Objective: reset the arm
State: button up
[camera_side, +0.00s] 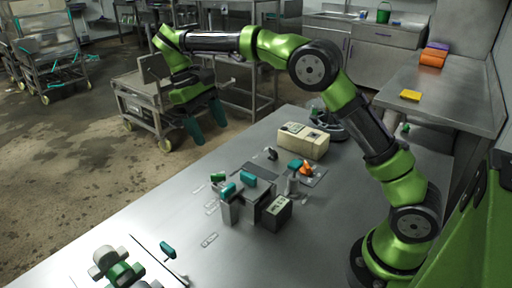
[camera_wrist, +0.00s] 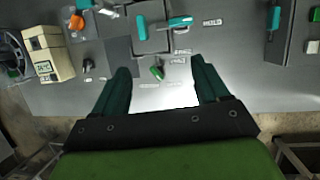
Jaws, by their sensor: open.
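My gripper (camera_side: 205,121) hangs from my green arm, which reaches across to the upper left. Its two dark teal fingers point down, wide apart, with nothing between them. It is above the far edge of the steel table (camera_side: 140,222), clear of the fixtures. In the wrist view my gripper (camera_wrist: 160,66) shows both fingers spread over bare tabletop and the table edge.
Grey blocks with teal handles (camera_side: 228,190) stand mid-table. A cream box (camera_side: 302,141) and an orange knob (camera_side: 306,168) are behind them. A green valve-like part (camera_side: 117,268) lies at the front left. A cart (camera_side: 140,103) stands on the floor behind my gripper.

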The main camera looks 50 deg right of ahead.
jog(key=s+d+m+t+y, duration=0.1)
jog(key=s+t, duration=0.4)
jog(key=s, duration=0.6)
jog(key=s+d+r+m+t+y, duration=0.1)
jog(key=s+m+t+y, duration=0.1)
jog(key=s+t, duration=0.4)
jog(key=s+m, duration=0.1)
jog(key=s, duration=0.4)
jog(key=shift+r, duration=0.25)
